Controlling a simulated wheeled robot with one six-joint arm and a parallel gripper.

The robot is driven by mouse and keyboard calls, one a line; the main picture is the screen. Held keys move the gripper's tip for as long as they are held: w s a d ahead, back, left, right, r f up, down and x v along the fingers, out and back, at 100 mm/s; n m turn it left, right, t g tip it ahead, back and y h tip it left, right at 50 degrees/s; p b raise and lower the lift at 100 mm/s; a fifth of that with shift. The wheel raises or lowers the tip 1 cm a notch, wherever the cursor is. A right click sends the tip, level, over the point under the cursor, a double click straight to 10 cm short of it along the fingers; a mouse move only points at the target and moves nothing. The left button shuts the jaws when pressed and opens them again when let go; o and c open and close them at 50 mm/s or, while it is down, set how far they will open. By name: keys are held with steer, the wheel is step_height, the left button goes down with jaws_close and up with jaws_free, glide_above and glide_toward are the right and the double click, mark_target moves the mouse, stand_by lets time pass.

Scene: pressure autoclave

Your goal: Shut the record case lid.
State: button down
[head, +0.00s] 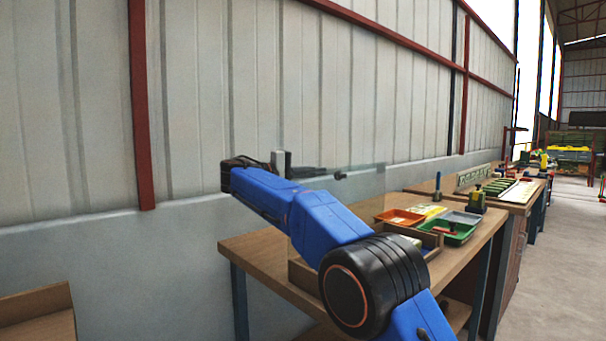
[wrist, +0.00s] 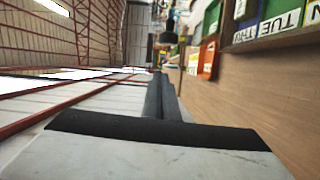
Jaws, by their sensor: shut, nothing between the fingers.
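The record case is a low wooden box on the near bench, and its wall (head: 302,275) shows in the head view behind my arm. Its lid (head: 368,188) looks like a clear, slightly greenish panel standing upright, so the case is open. My arm hides much of both. In the wrist view, part of the case's wooden wall (wrist: 262,44) shows at top right, with day-labelled cards inside. I cannot make out the lid there. My gripper (head: 341,175) is shut and empty, near the lid's top edge; contact cannot be told. Its dark fingers also show in the wrist view (wrist: 158,78).
Orange (head: 400,217), grey (head: 460,217) and green (head: 455,234) trays sit on the bench right of the case. A corrugated wall (head: 230,80) rises behind the bench. The floor (head: 560,270) at right is clear.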

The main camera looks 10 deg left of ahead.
steer(key=shift+s+d+f, duration=0.1)
steer(key=shift+s+d, duration=1.2)
steer(key=shift+d, duration=0.2)
steer(key=shift+d, duration=0.1)
